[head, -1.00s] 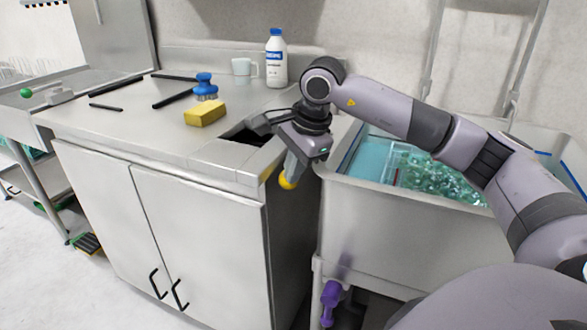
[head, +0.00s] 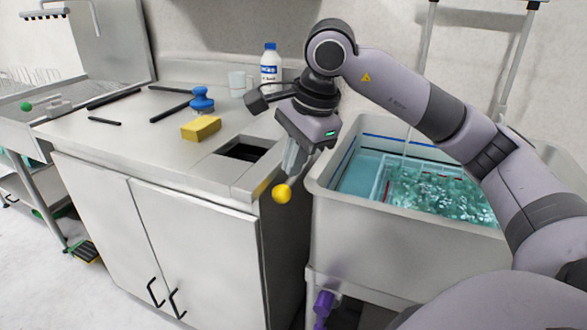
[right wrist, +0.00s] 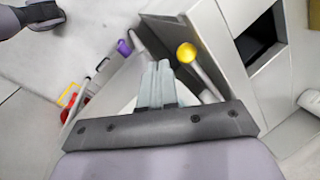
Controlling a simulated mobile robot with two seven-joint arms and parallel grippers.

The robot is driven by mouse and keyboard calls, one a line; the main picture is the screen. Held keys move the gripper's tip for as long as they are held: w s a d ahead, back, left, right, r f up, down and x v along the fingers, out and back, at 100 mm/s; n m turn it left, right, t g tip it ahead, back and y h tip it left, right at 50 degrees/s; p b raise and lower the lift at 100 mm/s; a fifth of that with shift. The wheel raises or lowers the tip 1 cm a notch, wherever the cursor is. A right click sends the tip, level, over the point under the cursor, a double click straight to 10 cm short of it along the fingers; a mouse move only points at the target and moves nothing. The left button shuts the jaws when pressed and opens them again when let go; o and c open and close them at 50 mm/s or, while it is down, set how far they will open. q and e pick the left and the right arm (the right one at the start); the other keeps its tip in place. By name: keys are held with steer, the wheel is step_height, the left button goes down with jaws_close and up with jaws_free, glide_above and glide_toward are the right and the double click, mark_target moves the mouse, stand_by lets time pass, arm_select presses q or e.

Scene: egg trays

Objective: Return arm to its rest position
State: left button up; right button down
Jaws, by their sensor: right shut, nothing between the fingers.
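My right arm comes in from the right of the head view. Its right gripper (head: 291,172) hangs in front of the gap between the steel counter and the sink, pointing down. Its fingers are shut and empty, and they also show together in the right wrist view (right wrist: 157,85). A yellow ball-shaped end (head: 282,194) appears just below the fingertips in the head view. In the right wrist view this yellow end (right wrist: 186,53) sits on a pale rod beside the fingers, apart from them. My left gripper is not in view.
The counter (head: 150,150) has a square opening (head: 243,152), a yellow sponge (head: 201,128), a blue brush (head: 202,99), a white mug (head: 237,82) and a blue-capped bottle (head: 270,66). The sink (head: 345,220) holds water and a rack (head: 430,190). Open floor lies at lower left.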

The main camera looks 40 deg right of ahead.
steer(key=shift+s+a+r, duration=0.35)
steer(key=shift+s+r, duration=0.15)
steer(key=shift+r, duration=0.25)
